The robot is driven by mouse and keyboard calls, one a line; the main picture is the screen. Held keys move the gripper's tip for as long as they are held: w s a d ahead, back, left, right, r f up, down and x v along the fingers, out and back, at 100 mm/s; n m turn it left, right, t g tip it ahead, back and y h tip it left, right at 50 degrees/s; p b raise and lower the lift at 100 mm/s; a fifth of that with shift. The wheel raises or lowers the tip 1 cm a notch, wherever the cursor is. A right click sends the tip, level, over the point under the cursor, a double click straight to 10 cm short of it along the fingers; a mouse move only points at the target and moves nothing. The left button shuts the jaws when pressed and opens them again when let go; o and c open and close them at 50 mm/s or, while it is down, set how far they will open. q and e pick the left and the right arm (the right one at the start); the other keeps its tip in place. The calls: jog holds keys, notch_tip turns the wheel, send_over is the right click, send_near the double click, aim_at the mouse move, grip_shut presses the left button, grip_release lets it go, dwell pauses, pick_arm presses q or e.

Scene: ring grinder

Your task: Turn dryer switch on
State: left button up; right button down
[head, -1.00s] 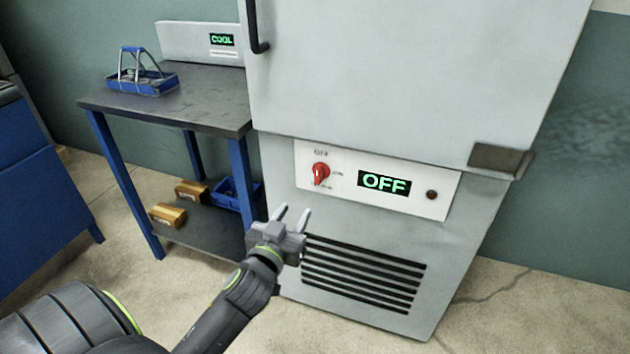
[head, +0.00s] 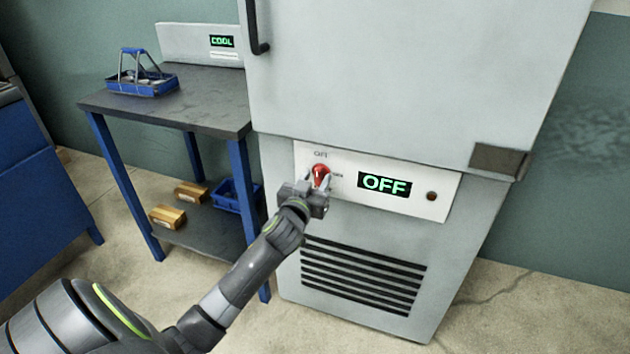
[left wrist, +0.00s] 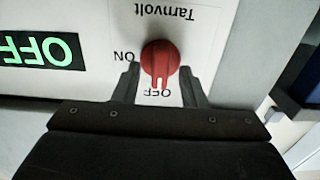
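The dryer (head: 400,90) is a tall light-grey cabinet with a white control panel (head: 345,205) low on its front. The red dryer switch (head: 320,171) is a rotary knob at the panel's left. In the left wrist view, the knob (left wrist: 160,60) has its white mark toward the "OFF" label, with "ON" to its left in that picture. The display (head: 384,184) reads OFF. My left gripper (head: 319,181) is open at the panel, with one finger on each side of the knob. Gaps show between fingers and knob in the left wrist view (left wrist: 160,88). My right gripper is not in view.
A dark-topped table (head: 190,100) with blue legs stands left of the dryer. It holds a blue basket (head: 140,85). Its lower shelf has brown boxes (head: 168,216) and a blue bin (head: 233,194). A dark vent (head: 360,275) is below the panel.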

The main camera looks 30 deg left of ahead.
pick_arm(q)
jog(key=shift+c, duration=0.5)
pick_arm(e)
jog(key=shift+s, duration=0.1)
pick_arm(q)
grip_shut()
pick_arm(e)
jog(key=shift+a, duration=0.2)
